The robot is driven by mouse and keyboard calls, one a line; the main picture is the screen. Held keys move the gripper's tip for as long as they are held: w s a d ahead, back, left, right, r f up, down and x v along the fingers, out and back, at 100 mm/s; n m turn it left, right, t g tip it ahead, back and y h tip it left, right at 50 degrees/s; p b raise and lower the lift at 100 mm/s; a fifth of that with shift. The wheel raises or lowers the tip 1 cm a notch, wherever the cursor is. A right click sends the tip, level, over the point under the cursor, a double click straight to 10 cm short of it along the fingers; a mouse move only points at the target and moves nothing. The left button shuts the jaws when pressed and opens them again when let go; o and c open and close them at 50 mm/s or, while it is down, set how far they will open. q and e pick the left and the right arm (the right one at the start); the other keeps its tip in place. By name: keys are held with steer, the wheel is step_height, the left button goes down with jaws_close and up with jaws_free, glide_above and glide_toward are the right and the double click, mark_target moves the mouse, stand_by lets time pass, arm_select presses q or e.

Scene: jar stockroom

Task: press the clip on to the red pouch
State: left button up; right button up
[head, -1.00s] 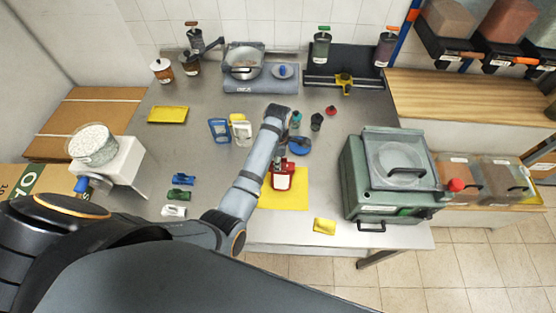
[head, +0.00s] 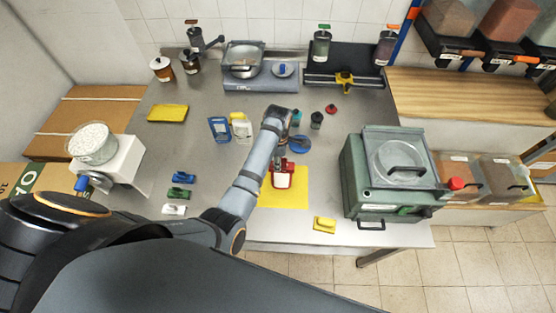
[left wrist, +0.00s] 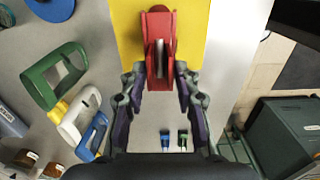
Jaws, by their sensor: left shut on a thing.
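The red pouch (head: 284,181), with a pale front, stands on the yellow mat (head: 298,197) near the table's front edge. My left gripper (head: 280,157) reaches down over its top from the far side. In the left wrist view the two fingers (left wrist: 158,76) close around a red piece, which looks like the red clip (left wrist: 150,80). A pale strip shows down the middle of the red parts. Clip and pouch overlap in the same colour, so I cannot tell whether the clip is fully seated. My right gripper is not in view.
Blue (head: 182,178), green (head: 179,193) and white (head: 174,210) clips lie to the left, a yellow one (head: 324,224) to the right. Blue (head: 219,130) and white-yellow (head: 242,128) pouches stand behind. A green machine (head: 390,180) stands right.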

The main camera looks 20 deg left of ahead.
arm_select(q)
steer(key=shift+f, duration=0.4)
stand_by(0.4)
steer(key=o, duration=0.9)
steer(key=shift+o, duration=0.2)
steer(key=o, duration=0.4)
steer(key=shift+o, duration=0.2)
steer(key=shift+r, duration=0.1)
steer(key=shift+r, duration=3.45)
